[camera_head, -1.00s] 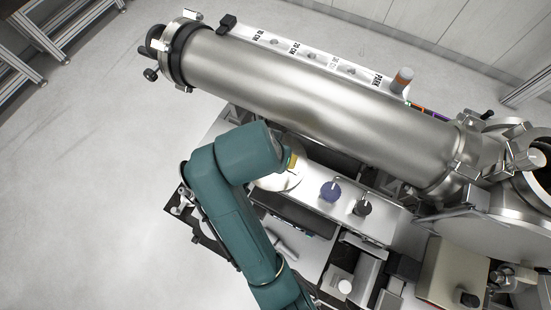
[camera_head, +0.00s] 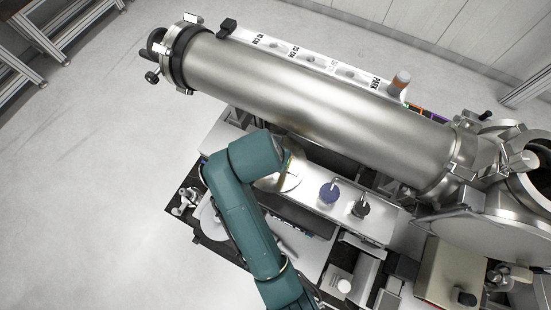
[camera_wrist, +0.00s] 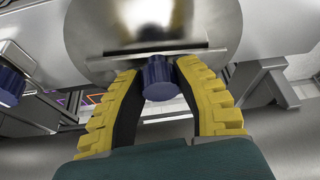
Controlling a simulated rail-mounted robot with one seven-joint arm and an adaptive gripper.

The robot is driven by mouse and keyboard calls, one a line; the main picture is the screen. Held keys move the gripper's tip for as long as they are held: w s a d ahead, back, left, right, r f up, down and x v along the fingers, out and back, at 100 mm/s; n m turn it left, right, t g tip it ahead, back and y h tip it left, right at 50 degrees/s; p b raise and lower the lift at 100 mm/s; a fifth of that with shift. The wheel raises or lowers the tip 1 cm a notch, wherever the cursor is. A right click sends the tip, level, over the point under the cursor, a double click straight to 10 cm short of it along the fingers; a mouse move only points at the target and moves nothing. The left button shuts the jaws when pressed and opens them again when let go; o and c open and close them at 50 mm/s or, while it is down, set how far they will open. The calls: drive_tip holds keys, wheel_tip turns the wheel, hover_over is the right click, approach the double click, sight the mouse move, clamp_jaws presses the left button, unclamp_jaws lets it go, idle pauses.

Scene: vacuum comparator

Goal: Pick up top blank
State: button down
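The blank that my gripper is at is a polished, round metal disc (camera_wrist: 150,25) with a dark blue cylindrical knob (camera_wrist: 158,80), seen in the wrist view. My gripper (camera_wrist: 158,68) has its two yellow-ribbed fingers on either side of this knob, very close to it. Whether they press on it cannot be told. In the head view part of the disc (camera_head: 280,179) shows by my wrist, while the fingers and knob are hidden. A second blue knob (camera_head: 330,192) stands to the right, also seen at the left edge of the wrist view (camera_wrist: 12,85).
A large steel cylinder (camera_head: 310,95) lies just behind the blanks. A black knob (camera_head: 362,208) is right of the blue one. A pale round plate (camera_head: 209,222) lies at lower left, beside my arm. Open floor (camera_head: 80,200) is on the left.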

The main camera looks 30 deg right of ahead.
idle(0.4)
drive_tip(key=shift+r, duration=0.5)
wheel_tip(320, 180, up, 2)
drive_tip(key=shift+w+r+b, duration=0.1)
drive_tip(key=shift+r+b, duration=0.1)
drive_tip(key=shift+b, duration=0.25)
drive_tip(key=s+a+p, duration=0.2)
drive_tip(key=s+a, duration=1)
drive_tip(key=a, duration=0.1)
drive_tip(key=w+r+n+t+y+p, duration=0.1)
drive_tip(key=w+r+n+p, duration=0.2)
drive_tip(key=w, duration=0.6)
drive_tip(key=n+p, duration=0.2)
drive_tip(key=n, duration=0.1)
drive_tip(key=shift+y, duration=0.4)
drive_tip(key=shift+d+r, duration=0.1)
drive_tip(key=shift+d, duration=0.05)
